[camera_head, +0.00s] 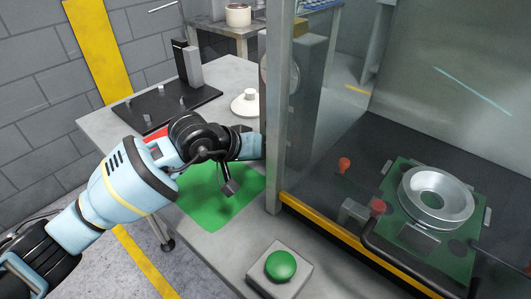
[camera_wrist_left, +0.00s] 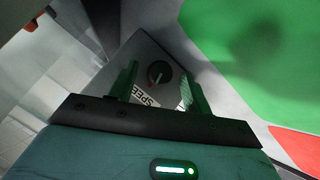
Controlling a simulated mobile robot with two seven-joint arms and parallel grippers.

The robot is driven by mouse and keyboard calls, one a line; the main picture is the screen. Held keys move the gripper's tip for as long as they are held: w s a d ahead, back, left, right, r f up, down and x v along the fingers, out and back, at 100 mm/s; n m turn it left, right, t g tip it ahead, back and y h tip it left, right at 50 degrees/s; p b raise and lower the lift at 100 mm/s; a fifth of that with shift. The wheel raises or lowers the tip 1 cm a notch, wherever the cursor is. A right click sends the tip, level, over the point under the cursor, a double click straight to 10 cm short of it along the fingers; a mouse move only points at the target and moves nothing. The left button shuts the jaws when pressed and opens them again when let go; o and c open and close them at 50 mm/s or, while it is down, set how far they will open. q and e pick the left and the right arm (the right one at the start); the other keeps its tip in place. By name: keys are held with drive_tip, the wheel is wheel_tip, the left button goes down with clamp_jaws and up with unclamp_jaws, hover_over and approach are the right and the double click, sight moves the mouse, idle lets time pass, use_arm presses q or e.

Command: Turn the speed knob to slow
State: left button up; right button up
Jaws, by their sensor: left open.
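The speed knob (camera_wrist_left: 158,74) is a round dark dial with a red pointer mark. It sits on a grey panel (camera_wrist_left: 150,50) with a partly covered label reading "SPEE" in the left wrist view. My left gripper (camera_wrist_left: 160,88) is open, with one finger on either side of the knob in that picture; I cannot tell whether they touch it. In the head view my left gripper (camera_head: 251,146) is beside the machine's front post, its fingertips hidden. The knob is not visible in the head view. My right gripper is not in view.
A green button (camera_head: 281,265) on a grey box stands at the front. The machine post (camera_head: 277,120) is close to my left gripper. A metal ring (camera_head: 436,196) sits on a green plate inside the enclosure. A green mat (camera_head: 215,205) lies below my arm.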

use_arm(q)
drive_tip(key=shift+d+f, duration=0.1)
drive_tip(key=shift+c, duration=0.2)
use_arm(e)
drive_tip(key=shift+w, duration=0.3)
